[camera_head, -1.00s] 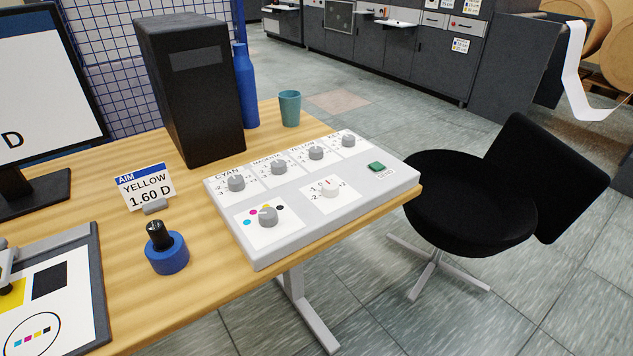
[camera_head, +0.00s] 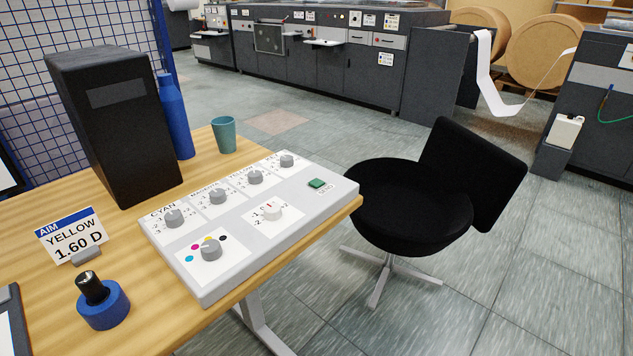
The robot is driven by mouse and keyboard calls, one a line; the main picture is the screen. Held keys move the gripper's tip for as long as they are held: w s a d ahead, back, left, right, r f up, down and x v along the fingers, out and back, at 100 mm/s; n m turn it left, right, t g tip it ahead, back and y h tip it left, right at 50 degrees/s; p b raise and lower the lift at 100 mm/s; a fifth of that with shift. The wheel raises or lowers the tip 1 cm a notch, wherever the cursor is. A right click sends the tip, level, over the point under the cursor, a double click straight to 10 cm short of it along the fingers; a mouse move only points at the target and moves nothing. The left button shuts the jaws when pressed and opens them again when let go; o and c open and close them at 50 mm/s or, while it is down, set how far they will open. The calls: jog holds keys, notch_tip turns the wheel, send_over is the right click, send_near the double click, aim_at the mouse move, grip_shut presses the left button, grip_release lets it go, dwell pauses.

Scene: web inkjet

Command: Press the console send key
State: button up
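The console (camera_head: 240,255) is a light grey box with a sloped top at the right end of the wooden desk. My gripper is not in view, and nothing covers the key.
A black chair (camera_head: 410,205) stands close to the desk's right end. Behind the console are a black tower (camera_head: 120,130), blue bottle (camera_head: 175,115) and teal cup (camera_head: 224,135). An aim card (camera_head: 72,237) and blue-based device (camera_head: 103,306) sit left.

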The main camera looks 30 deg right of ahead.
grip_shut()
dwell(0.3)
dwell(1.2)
